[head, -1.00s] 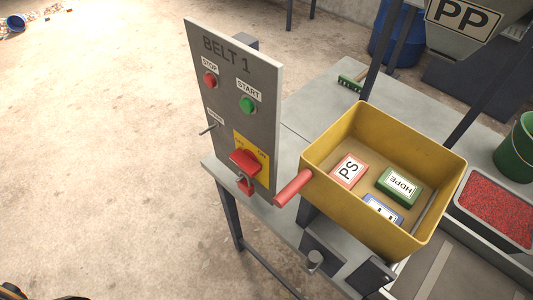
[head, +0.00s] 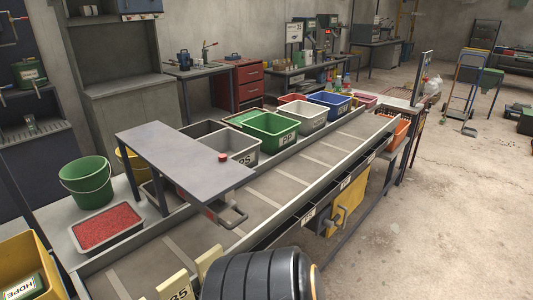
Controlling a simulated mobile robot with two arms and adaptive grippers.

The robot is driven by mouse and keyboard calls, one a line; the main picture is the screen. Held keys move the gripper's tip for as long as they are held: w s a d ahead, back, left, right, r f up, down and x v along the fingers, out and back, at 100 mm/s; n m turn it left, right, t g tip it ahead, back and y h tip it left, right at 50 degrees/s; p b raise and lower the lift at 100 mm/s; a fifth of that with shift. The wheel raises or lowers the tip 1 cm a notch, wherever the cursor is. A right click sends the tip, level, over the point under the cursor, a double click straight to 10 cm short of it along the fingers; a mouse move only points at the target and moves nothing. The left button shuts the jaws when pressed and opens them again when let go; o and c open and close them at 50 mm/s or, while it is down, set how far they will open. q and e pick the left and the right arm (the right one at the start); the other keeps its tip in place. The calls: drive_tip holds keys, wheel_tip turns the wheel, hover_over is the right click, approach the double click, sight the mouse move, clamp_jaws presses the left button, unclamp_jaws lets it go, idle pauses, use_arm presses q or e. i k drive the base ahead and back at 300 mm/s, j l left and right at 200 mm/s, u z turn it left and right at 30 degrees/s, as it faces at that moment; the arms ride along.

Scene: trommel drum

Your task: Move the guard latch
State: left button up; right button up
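No part is clearly marked as the guard latch. A grey flat cover (head: 180,152) spans the conveyor belt, with a small red knob (head: 222,157) on top near its front corner. A grey loop handle (head: 235,218) sits low under that corner. A yellow panel (head: 352,203) with a grey handle-like part (head: 341,219) is on the belt's near side. Whether any of these is the latch, I cannot tell.
The conveyor belt (head: 285,185) runs from lower left to upper right. Several bins, including a green one (head: 271,131), line its far side. A green bucket (head: 87,182) and a tray of red pellets (head: 107,229) stand at left. Open floor (head: 450,215) lies at right.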

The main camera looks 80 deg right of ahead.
sight(329, 224)
drive_tip(key=k+j+z, duration=0.1)
drive_tip(key=z, duration=3.15)
drive_tip(key=l, duration=0.1)
